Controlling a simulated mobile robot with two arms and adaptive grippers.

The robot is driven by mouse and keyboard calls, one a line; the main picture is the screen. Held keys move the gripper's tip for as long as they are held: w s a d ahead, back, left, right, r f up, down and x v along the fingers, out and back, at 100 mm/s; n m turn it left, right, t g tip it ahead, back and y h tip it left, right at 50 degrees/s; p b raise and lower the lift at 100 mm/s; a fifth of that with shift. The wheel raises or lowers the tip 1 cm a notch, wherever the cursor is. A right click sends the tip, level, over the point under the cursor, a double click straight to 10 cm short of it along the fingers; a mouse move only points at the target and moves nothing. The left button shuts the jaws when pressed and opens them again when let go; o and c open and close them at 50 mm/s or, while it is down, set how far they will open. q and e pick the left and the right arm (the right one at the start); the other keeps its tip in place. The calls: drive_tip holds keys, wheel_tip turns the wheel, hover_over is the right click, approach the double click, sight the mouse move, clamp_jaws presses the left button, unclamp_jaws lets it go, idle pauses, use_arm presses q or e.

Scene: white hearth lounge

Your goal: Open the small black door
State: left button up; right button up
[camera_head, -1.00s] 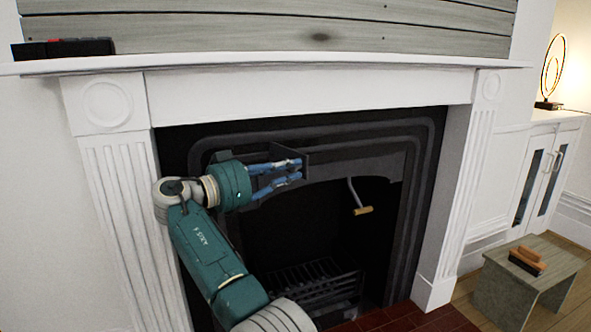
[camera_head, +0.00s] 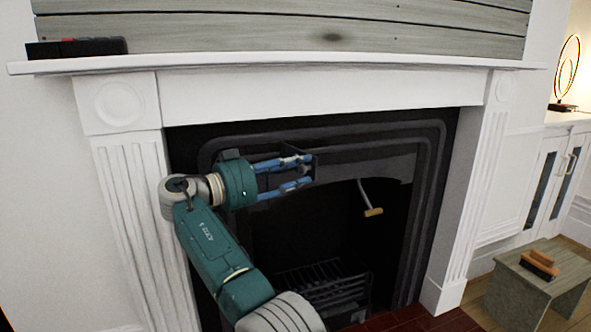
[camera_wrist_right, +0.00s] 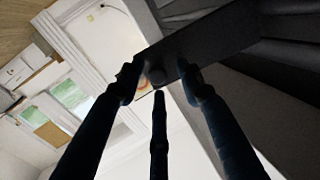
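The small black door (camera_wrist_right: 215,45) is a dark flat panel in the right wrist view, standing out from the dark fireplace surround. A round dark knob (camera_wrist_right: 157,76) is on its face. In the head view the door (camera_head: 315,163) shows as a thin dark plate, nearly edge-on, at the fingertips. My right gripper (camera_head: 305,172) is in front of the fireplace opening with its blue fingers spread. In the wrist view the right gripper's fingers (camera_wrist_right: 158,82) stand around the knob with gaps; contact cannot be told. My left gripper is not in view.
A metal lever with a wooden grip (camera_head: 373,212) hangs right of the gripper. A dark grate (camera_head: 325,288) sits low in the fireplace. The white mantel (camera_head: 300,65) juts out above. A small stool (camera_head: 530,290) with brushes stands at right.

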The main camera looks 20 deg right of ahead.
drive_tip(key=s+a, duration=0.1)
drive_tip(key=a, duration=0.6)
drive_tip(key=shift+a, duration=0.3)
drive_tip(key=shift+s, duration=0.1)
